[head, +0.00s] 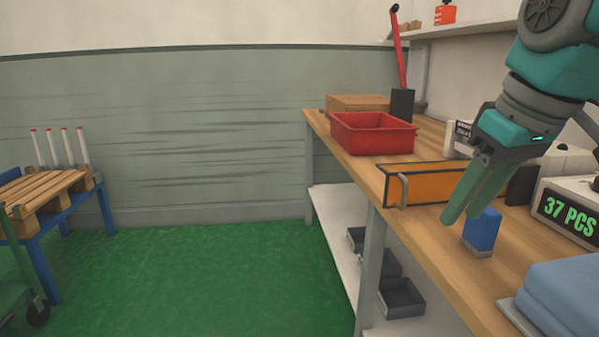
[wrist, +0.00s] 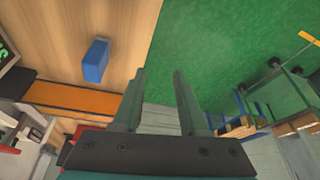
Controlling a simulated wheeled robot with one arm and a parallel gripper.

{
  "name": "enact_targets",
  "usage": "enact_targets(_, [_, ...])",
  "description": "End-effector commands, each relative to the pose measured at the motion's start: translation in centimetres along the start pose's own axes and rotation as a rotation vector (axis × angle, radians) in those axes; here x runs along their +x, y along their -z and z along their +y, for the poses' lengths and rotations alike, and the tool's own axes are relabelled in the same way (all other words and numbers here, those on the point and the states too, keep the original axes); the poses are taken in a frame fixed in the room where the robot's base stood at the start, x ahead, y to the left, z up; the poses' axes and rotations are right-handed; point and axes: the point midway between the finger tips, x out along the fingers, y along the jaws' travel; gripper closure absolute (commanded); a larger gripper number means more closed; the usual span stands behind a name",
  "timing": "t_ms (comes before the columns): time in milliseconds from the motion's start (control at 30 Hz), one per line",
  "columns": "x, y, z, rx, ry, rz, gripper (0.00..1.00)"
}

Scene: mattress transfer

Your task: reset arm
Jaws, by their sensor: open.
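My gripper (head: 461,213) hangs from the arm at the right of the head view, over the workbench. Its two green fingers point down and to the left. In the wrist view the fingers of my gripper (wrist: 159,76) stand apart with nothing between them. A small blue block (head: 484,230) with a pale base stands on the bench, just right of and partly behind the fingertips. In the wrist view the blue block (wrist: 96,60) lies left of the fingers, clear of them.
The wooden bench (head: 440,258) carries a red bin (head: 372,134), an orange panel (head: 430,187), a scale reading "37 PCS" (head: 568,212) and folded blue cloth (head: 565,290). A pallet (head: 42,188) rests on a blue stand at left. Green floor (head: 220,280) between is free.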

Motion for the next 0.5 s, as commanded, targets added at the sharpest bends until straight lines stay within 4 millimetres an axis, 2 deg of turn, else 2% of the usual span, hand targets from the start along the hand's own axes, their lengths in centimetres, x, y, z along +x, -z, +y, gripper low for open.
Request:
enact_targets(267, [2.8,-0.7,-1.4,0.004,-0.008,-0.048,0.58])
enact_targets(500, [7.0,-2.4,-3.2,0.019,-0.015,-0.122,0.58])
